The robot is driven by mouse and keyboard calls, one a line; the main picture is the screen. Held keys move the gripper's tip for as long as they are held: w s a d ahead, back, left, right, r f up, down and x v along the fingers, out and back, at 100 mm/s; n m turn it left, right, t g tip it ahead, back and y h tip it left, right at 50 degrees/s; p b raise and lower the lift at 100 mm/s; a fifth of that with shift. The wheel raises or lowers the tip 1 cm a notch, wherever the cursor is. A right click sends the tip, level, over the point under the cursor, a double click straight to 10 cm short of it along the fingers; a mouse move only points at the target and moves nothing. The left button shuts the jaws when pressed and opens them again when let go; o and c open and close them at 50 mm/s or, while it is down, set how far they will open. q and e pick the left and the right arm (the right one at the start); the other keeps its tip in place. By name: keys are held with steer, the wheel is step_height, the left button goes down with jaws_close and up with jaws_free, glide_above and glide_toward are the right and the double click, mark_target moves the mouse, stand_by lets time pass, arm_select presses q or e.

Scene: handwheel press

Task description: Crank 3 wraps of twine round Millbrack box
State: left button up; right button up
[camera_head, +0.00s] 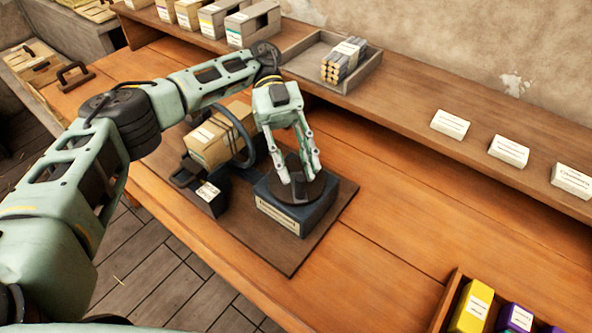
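A cardboard box (208,146) with a pale label lies in the winding fixture on the bench, with dark twine lines across its right part. A dark upright ring (247,152) stands round its right end. To the right is a dark blue-grey labelled housing (285,217) with a dark round wheel (318,190) on top. My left gripper (302,175) points down over this wheel. Its fingers stand apart on either side of a dark upright piece on the wheel; whether they grip it is unclear. The labels are too small to read. My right gripper is out of view.
The fixture stands on a brown board (331,222); a small dark labelled block (209,200) is at its front left. A back shelf holds cartons, a tray (370,72) of bundled sticks and white cards. A crate (450,302) is front right. Bench right of the board is clear.

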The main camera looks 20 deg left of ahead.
arm_select(q)
step_height(320, 180, up, 8)
steer(key=shift+f, duration=0.25)
